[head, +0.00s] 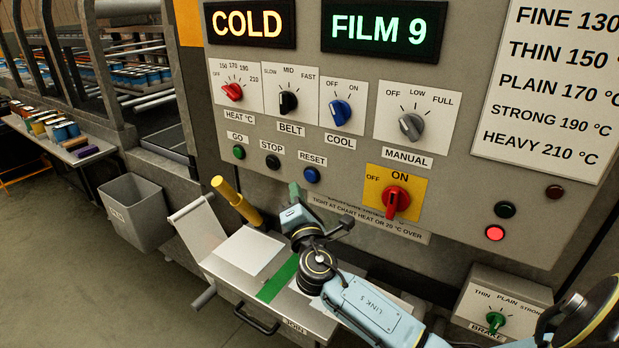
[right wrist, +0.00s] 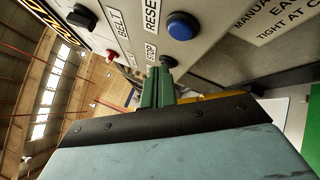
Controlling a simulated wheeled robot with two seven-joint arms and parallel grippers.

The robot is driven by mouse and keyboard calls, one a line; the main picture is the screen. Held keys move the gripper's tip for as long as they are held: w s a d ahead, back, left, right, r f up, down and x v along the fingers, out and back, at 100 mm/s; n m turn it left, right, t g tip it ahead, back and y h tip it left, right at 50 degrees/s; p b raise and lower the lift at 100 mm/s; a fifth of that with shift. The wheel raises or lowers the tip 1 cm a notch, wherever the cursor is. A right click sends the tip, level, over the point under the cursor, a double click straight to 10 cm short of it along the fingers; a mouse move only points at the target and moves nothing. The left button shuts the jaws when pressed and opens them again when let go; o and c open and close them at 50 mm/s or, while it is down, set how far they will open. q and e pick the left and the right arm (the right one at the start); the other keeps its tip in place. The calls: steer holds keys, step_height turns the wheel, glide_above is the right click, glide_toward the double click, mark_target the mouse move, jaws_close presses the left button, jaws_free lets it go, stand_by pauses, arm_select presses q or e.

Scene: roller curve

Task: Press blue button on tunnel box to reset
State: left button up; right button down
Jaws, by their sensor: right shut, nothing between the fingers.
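The blue button (head: 311,175) sits under the RESET label on the grey tunnel box panel (head: 290,125). It also shows in the right wrist view (right wrist: 182,26), above and to the right of my fingertips. My right gripper (head: 295,188) is just below and left of the button in the head view. Its green fingers (right wrist: 158,86) are shut and empty, pointing toward the panel. In the wrist view the fingertips overlap the area just below the dark STOP button (right wrist: 168,62). I see no contact with the blue button. My left gripper is not in view.
The green GO button (head: 239,152) and black STOP button (head: 273,161) sit left of the blue one. A yellow plate with a red switch (head: 396,200) is to the right. A yellow handle (head: 236,201) and metal shelf (head: 229,268) stand below. Displays read COLD and FILM 9.

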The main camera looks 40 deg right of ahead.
mark_target(305, 173)
steer(key=shift+w+d+b, duration=0.15)
steer(key=shift+w+d, duration=0.15)
steer(key=shift+d, duration=0.45)
steer(key=shift+w+d+b, duration=0.15)
steer(key=shift+w+d, duration=0.15)
steer(key=shift+d, duration=0.4)
stand_by(1.0)
steer(key=shift+w+d, duration=0.2)
steer(key=shift+d, duration=0.2)
steer(key=shift+w+d+b, duration=0.15)
steer(key=shift+d+b, duration=0.15)
steer(key=shift+d, duration=0.1)
stand_by(0.6)
stand_by(0.3)
steer(key=shift+s+a, duration=0.35)
steer(key=shift+a, duration=0.45)
steer(key=shift+a, duration=0.1)
steer(key=shift+s+a+p, duration=0.1)
steer(key=shift+s+a, duration=0.2)
steer(key=shift+a, duration=0.45)
steer(key=shift+s+a+p, duration=0.1)
steer(key=shift+s+a, duration=0.25)
steer(key=shift+a, duration=0.35)
steer(key=shift+s+a+p, duration=0.1)
steer(key=shift+s+a, duration=0.2)
steer(key=shift+a, duration=0.45)
